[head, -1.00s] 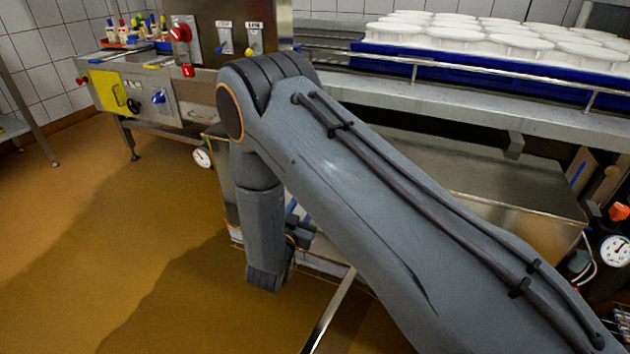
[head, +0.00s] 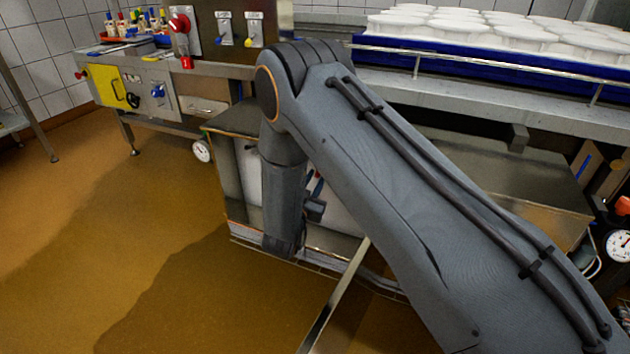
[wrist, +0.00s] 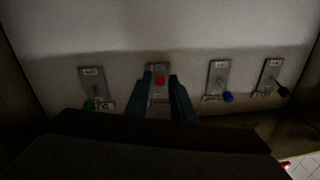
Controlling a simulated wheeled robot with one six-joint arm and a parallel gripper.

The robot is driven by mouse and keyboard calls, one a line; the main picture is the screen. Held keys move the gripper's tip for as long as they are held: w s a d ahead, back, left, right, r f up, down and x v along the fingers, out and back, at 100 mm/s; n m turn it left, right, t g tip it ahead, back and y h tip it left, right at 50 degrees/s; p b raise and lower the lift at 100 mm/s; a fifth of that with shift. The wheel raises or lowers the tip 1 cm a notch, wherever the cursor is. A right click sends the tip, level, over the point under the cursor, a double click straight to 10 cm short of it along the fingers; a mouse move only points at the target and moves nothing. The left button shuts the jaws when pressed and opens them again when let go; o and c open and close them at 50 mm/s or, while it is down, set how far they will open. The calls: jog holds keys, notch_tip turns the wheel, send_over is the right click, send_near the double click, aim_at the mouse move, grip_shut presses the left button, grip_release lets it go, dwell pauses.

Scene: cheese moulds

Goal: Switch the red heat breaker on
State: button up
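In the wrist view, the red breaker (wrist: 160,80) is a round red knob on a grey plate, in a row of similar breakers on a pale panel. My gripper (wrist: 160,77) is open, with one dark finger on each side of the red knob. I cannot tell whether the fingers touch it or how far off it is. The writing on its label is too small to read. In the head view my arm reaches down in front of an open-fronted cabinet (head: 248,180), and it hides the fingertips.
A green-knobbed breaker (wrist: 89,105) is left of the red one; a blue-knobbed (wrist: 228,97) and a black-knobbed breaker (wrist: 283,91) are to the right. Above the cabinet is a steel bench with a blue tray (head: 440,60) of white moulds. Open floor (head: 90,230) lies left.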

grip_shut()
jog(key=shift+r, duration=0.15)
notch_tip(320, 180, up, 3)
jog(key=g+p, duration=0.2)
jog(key=p, duration=0.3)
jog(key=g+y+p, duration=0.1)
jog(key=g+p, duration=0.2)
jog(key=p, duration=0.2)
jog(key=shift+s+r+y, duration=0.1)
jog(key=shift+r+y, duration=0.05)
jog(key=shift+y, duration=0.15)
jog(key=shift+g+p, duration=0.3)
jog(key=shift+o, duration=1.8)
grip_release()
